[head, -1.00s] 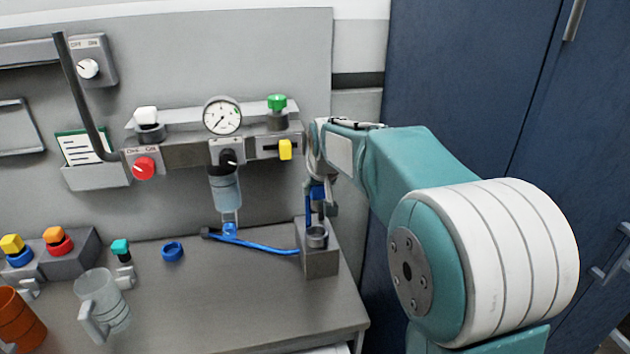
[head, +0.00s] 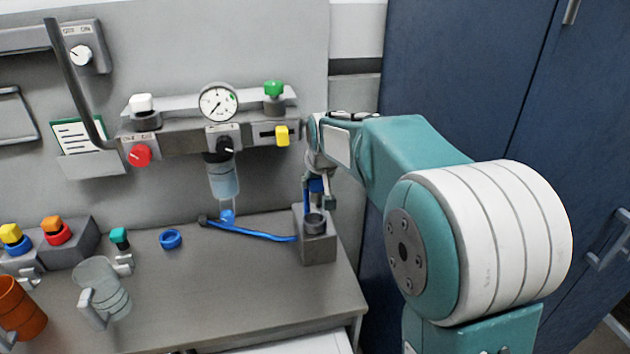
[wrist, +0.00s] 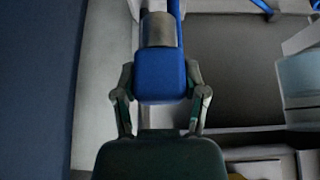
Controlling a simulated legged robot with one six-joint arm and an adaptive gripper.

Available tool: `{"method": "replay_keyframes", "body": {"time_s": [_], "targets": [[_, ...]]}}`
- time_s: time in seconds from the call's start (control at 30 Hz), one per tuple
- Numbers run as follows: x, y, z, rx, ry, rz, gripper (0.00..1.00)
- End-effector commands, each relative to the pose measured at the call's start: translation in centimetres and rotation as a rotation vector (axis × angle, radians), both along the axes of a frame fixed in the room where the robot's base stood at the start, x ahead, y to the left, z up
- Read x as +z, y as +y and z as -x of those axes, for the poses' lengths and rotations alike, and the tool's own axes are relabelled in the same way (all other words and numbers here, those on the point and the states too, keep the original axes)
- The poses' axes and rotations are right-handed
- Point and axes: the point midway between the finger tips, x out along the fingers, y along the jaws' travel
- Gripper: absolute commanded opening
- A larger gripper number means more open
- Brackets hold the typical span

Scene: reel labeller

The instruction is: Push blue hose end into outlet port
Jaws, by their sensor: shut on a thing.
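My gripper (head: 318,192) is at the right end of the bench, just above a grey block (head: 318,248). It is shut on a blue hose end (head: 316,185). In the wrist view the blue end (wrist: 160,76) sits between the two fingers (wrist: 160,98), with a grey cylindrical piece (wrist: 159,29) just beyond it. The blue hose (head: 255,233) lies along the bench to the block's left side. A round grey fitting (head: 315,221) tops the block, below and apart from the fingers. I cannot tell for sure which fitting is the outlet port.
A clear bowl (head: 223,182) hangs under the gauge (head: 218,101) on the wall panel. A blue ring (head: 171,239), a clear mug (head: 103,288) and an orange mug (head: 22,308) stand on the bench. The front right of the bench is clear. Blue cabinets (head: 450,70) are at right.

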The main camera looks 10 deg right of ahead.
Motion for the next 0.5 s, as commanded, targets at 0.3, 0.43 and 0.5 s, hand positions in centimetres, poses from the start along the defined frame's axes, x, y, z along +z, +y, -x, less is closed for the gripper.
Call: {"method": "replay_keyframes", "body": {"time_s": [0.3,0.43,0.5], "targets": [[0.02,0.35,-0.02,0.000,-0.001,0.000,0.04],[0.02,0.37,-0.02,-0.001,-0.001,0.000,0.04],[0.02,0.36,-0.02,-0.001,0.000,0.000,0.04]]}}
